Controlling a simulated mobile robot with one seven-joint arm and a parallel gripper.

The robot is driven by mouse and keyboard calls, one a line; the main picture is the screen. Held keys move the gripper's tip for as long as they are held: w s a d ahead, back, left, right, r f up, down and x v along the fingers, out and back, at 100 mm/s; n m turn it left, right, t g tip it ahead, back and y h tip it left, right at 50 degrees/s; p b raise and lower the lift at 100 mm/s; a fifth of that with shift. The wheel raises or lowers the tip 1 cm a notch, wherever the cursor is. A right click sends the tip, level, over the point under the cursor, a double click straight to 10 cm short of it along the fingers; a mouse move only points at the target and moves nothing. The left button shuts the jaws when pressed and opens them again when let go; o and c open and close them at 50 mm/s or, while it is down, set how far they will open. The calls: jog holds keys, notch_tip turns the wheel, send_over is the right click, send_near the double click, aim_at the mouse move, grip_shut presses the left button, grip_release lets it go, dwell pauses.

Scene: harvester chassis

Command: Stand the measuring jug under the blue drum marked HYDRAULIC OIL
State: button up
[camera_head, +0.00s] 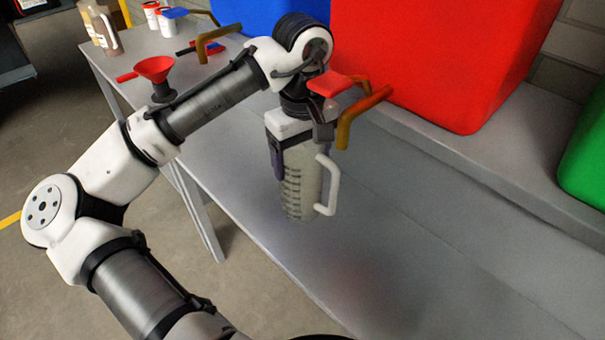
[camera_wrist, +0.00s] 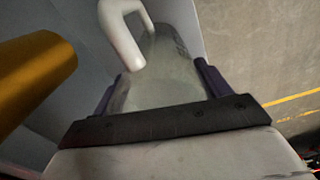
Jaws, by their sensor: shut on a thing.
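The measuring jug (camera_head: 302,180) is clear, with dark graduation marks and a white handle. My gripper (camera_head: 298,135) is shut on its upper part and holds it upright over the grey bench, close to the red drum's tap. I cannot tell whether its base touches the bench. The wrist view shows the jug (camera_wrist: 160,75) between the dark fingers, its white handle pointing away. The blue drum (camera_head: 255,14) is at the top, left of the red drum and partly cut off. No HYDRAULIC OIL marking shows. A brass spout (camera_head: 215,40) sticks out near it.
The red drum (camera_head: 430,60) has a brass spout (camera_head: 362,115) with a red lever, right beside my gripper. A green drum (camera_head: 588,160) stands at right. A red funnel (camera_head: 155,70), bottles (camera_head: 105,32) and small tins (camera_head: 160,18) occupy the bench's far left. The bench front is clear.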

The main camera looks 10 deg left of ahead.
notch_tip(320, 180, down, 5)
jog(key=shift+s+a+f+p, duration=0.15)
jog(key=shift+p, duration=0.3)
jog(key=shift+w+f, duration=0.2)
jog(key=shift+f, duration=0.55)
jog(key=o, duration=1.3)
